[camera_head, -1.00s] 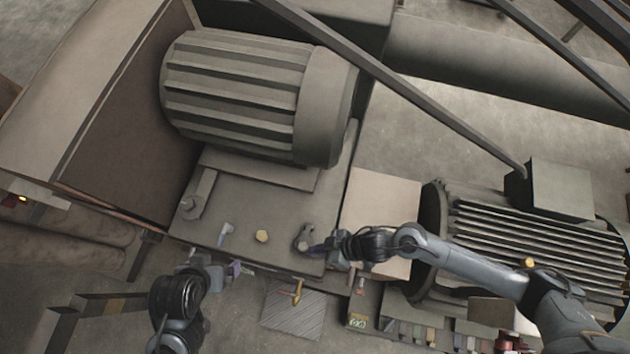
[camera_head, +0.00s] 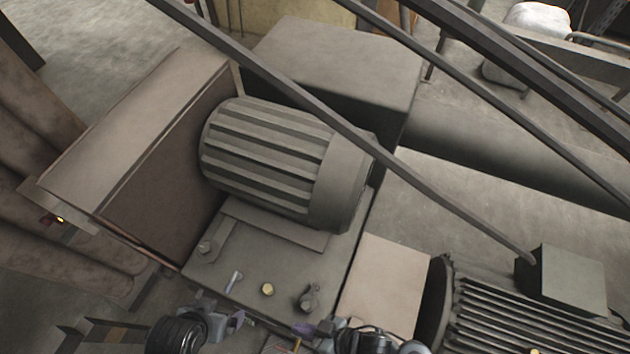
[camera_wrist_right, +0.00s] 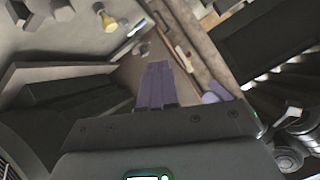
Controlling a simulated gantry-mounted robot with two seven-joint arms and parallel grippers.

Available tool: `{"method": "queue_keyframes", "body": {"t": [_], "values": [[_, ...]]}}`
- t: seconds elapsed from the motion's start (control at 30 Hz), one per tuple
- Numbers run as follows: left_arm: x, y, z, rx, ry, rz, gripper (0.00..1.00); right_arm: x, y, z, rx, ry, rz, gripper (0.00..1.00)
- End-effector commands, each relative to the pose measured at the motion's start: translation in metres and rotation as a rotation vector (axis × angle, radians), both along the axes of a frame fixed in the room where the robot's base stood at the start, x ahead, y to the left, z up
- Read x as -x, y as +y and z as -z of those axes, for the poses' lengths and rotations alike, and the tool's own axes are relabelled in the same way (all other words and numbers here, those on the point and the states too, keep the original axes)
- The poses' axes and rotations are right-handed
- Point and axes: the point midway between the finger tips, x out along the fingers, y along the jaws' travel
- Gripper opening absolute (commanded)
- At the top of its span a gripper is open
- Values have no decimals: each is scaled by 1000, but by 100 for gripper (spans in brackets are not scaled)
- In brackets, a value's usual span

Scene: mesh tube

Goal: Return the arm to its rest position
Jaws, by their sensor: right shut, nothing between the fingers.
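My right gripper (camera_head: 305,330) is at the bottom edge of the head view, just below the front of the grey motor base plate (camera_head: 252,265). Its purple fingers are together in the right wrist view (camera_wrist_right: 158,82), with nothing between them. The rest of my right arm is mostly cut off by the picture's lower edge. My left gripper (camera_head: 236,319) is also at the bottom edge, further left, near the plate's front edge. It is small and partly cut off, so its jaws cannot be judged.
A ribbed motor (camera_head: 265,160) stands on the plate. A brass knob (camera_head: 267,289) and a dark clamp-like part (camera_head: 309,298) sit near the plate's front. A second finned motor (camera_head: 530,318) is at lower right. Long dark bars (camera_head: 350,135) cross above.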

Motion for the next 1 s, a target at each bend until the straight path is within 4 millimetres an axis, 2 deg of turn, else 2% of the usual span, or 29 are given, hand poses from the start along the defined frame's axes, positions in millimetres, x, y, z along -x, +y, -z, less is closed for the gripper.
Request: {"method": "queue_keyframes", "body": {"t": [0.03, 0.07, 0.1, 0.17, 0.2, 0.33, 0.4, 0.47, 0.53, 0.7, 1.0], "values": [[0, 0, 0, 2, 0, -2, 100, -23, 3, -29, -18, -12, 136, 0], [0, 0, 0, 2, 0, -1, 100, -39, -6, -42, 2, -21, 225, 0], [0, -1, 0, 3, 0, -3, 100, -59, -26, -55, 49, -24, 340, 0], [0, -1, 0, 4, 1, -4, 100, -78, -66, -67, 139, -11, 485, 0], [0, -1, 0, 4, 1, -4, 100, -85, -94, -73, 205, 8, 566, 0], [0, -2, 0, 7, 0, -5, 100, -83, -177, -86, 408, 102, 742, 0], [0, -2, 0, 8, 0, -6, 100, -76, -208, -94, 496, 152, 783, 0], [0, -2, 0, 8, 0, -6, 100, -68, -227, -99, 560, 190, 794, 0], [0, -2, 0, 8, 0, -6, 100, -57, -239, -101, 622, 233, 777, 0], [0, -2, 0, 8, 1, -5, 100, -35, -246, -96, 718, 313, 704, 0], [0, -2, 0, 7, 1, -5, 100, -34, -246, -95, 721, 316, 700, 0]]}}
